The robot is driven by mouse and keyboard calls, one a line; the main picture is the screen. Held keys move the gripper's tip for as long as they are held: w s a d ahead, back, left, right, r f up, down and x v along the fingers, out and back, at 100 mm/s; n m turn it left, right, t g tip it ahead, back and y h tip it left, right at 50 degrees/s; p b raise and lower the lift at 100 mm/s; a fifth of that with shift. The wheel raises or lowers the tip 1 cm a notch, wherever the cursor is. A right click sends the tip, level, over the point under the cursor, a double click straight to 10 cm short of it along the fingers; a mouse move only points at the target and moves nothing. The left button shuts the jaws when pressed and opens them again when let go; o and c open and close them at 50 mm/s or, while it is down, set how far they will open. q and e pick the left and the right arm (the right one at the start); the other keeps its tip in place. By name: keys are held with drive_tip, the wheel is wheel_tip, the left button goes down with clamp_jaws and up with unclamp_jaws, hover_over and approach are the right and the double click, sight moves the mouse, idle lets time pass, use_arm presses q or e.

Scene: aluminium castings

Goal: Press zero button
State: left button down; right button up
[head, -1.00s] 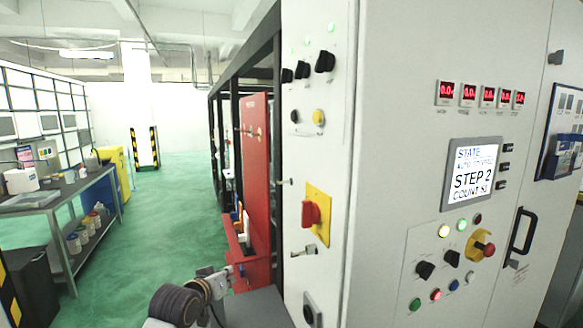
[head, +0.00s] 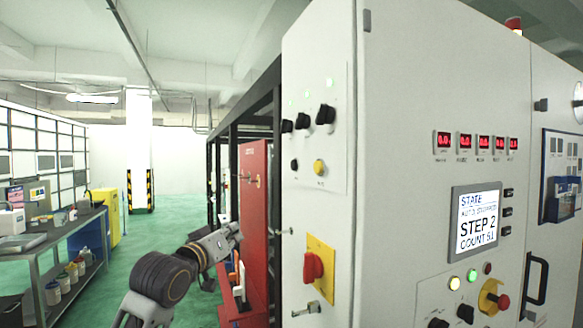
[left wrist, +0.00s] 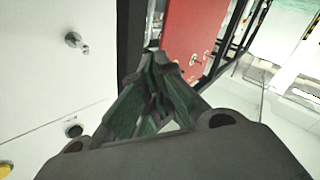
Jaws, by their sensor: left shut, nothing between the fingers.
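The white cabinet's narrow side panel carries a yellow button (head: 319,167), a small black button (head: 294,164) and several black rotary knobs (head: 326,115). I cannot read which button is the zero button. My left gripper (head: 234,231) is left of this panel, apart from it and lower than the buttons. In the left wrist view, my left gripper (left wrist: 165,62) is shut and empty. My right gripper is not in view.
A red rotary switch (head: 313,267) on a yellow plate sticks out below the buttons. A red panel (head: 253,190) stands in the dark frame behind my gripper. The cabinet front has a screen (head: 475,220) reading STEP 2.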

sight(294, 165)
use_arm(q)
drive_tip(key=s+d+r+t+h, duration=0.1)
drive_tip(key=s+r, duration=0.1)
drive_tip(key=r, duration=0.7)
drive_tip(key=s+d+r+m+t+h, duration=0.1)
drive_tip(key=s+r+h, duration=0.1)
drive_tip(key=r, duration=0.7)
drive_tip(key=shift+s+d+r+h, duration=0.2)
drive_tip(key=shift+s+d+h, duration=0.1)
drive_tip(key=shift+s, duration=0.45)
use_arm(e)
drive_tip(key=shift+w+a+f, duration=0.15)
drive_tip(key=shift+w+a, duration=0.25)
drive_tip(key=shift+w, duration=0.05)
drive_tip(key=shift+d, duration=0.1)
use_arm(q)
drive_tip(key=w+d, duration=0.2)
drive_tip(key=d, duration=0.6)
drive_tip(key=shift+w+d+p, duration=0.15)
drive_tip(key=shift+w+p, duration=0.25)
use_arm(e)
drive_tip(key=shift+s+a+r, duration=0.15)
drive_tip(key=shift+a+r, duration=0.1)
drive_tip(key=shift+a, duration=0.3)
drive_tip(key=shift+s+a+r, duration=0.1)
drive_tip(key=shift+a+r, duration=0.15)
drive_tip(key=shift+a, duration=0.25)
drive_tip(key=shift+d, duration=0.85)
